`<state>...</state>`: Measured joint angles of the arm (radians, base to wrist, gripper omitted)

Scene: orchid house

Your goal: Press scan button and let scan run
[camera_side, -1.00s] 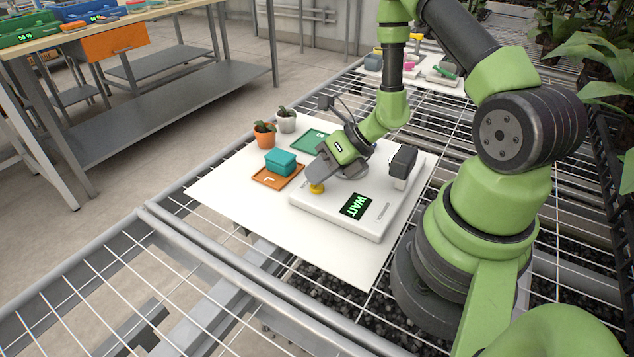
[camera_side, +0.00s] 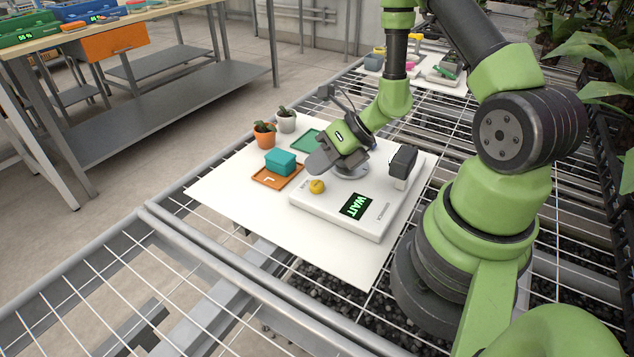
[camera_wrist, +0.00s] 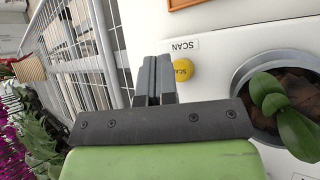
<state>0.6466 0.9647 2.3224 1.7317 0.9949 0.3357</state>
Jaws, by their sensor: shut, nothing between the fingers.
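The white scanner (camera_side: 372,223) lies on a white board, and its display (camera_side: 355,205) reads WAIT in green. The yellow scan button (camera_side: 317,186) is on its left part; in the wrist view the button (camera_wrist: 183,70) sits beside a SCAN label (camera_wrist: 184,45). My gripper (camera_side: 316,165) is shut and empty, held above the scanner, behind and above the button in the side view. In the wrist view the closed fingers (camera_wrist: 153,78) are just left of the button, apart from it. A grey pot with a green plant (camera_wrist: 285,100) sits in the scanner's round recess, mostly hidden in the side view.
A teal block (camera_side: 280,161) stands on an orange tray (camera_side: 268,181) left of the scanner. A green tray (camera_side: 303,140), a terracotta pot (camera_side: 264,138) and a grey-white pot (camera_side: 286,122) are behind. A dark upright head (camera_side: 403,161) rises at the scanner's right edge.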

